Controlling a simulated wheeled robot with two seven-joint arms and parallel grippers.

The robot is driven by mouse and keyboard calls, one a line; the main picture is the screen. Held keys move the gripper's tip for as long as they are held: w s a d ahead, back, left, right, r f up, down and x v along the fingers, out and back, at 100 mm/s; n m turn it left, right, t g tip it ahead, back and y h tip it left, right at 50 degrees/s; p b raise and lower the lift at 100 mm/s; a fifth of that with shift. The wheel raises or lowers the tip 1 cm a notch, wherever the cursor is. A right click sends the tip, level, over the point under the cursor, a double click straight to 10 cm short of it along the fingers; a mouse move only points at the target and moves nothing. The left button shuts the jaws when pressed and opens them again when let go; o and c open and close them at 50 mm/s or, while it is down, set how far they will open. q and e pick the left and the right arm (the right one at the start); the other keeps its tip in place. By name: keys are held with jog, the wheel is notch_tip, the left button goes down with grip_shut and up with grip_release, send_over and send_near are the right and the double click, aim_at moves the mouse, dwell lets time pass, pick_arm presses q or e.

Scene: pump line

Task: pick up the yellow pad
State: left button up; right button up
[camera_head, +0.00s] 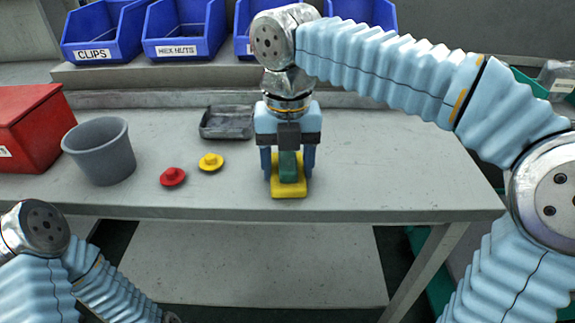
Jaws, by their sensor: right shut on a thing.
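The yellow pad (289,190) is a flat yellow plate with a green upright block (288,166) on it, near the bench's front edge. My right gripper (289,172) points straight down over it, with its fingers on either side of the green block, shut on it. The gripper hides the upper part of the block. I cannot tell whether the pad touches the bench top or is slightly above it. My left arm shows at the lower left; its gripper is out of view.
On the bench (400,180) stand a red bin (28,125), a grey bucket (100,150), a red knob (172,177), a yellow knob (211,162) and a dark tray (227,122). Blue bins (183,30) line the back shelf. The bench right of the gripper is clear.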

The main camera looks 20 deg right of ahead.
jog(key=shift+r, duration=0.6)
jog(key=a+r+p, duration=0.2)
jog(key=a+r, duration=0.9)
jog(key=a, duration=0.3)
jog(key=shift+r+p, duration=0.35)
jog(key=shift+r, duration=0.05)
jog(key=o, duration=0.5)
jog(key=c, duration=0.4)
jog(key=shift+o, duration=0.2)
